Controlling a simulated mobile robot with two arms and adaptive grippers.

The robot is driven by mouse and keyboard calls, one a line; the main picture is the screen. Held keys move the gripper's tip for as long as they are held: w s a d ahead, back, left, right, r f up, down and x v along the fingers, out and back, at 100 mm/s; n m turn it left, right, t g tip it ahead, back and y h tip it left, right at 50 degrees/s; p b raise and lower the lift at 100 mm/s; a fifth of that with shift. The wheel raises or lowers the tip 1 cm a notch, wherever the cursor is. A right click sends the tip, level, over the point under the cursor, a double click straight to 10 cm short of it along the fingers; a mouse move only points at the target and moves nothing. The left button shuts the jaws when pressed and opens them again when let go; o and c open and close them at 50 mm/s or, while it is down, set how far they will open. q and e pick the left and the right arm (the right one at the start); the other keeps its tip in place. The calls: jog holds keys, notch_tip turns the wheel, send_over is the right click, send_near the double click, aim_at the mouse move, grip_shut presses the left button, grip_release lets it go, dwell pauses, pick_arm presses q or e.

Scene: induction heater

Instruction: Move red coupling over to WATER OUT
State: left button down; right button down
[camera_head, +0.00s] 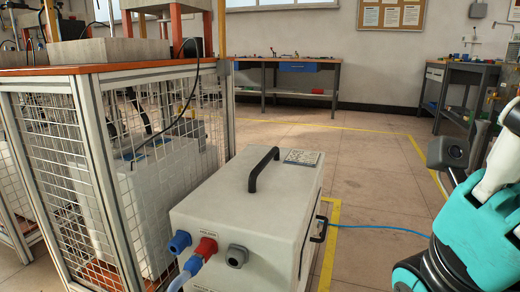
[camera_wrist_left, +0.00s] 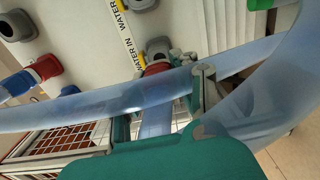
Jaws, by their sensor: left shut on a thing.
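The white heater box (camera_head: 250,200) stands on the floor in the head view. Its front carries a blue coupling (camera_head: 180,242), a red coupling (camera_head: 205,248) with blue hose beside it, and a bare grey port (camera_head: 237,256). In the left wrist view, my left gripper (camera_wrist_left: 172,72) is shut on a red coupling (camera_wrist_left: 157,69), close to a grey port (camera_wrist_left: 157,48) beside the WATER IN label (camera_wrist_left: 130,40). Whether the coupling touches that port is unclear. A translucent blue hose (camera_wrist_left: 90,107) partly hides the grip.
A mesh-sided workbench (camera_head: 150,72) stands close left of the heater. Another red coupling (camera_wrist_left: 45,68) and a blue coupling (camera_wrist_left: 18,84) sit left in the wrist view. A blue cable (camera_head: 380,230) leads right. Floor behind the heater is clear.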

pick_arm(q)
jog(key=shift+p+v, duration=0.35)
jog(key=shift+v, duration=0.65)
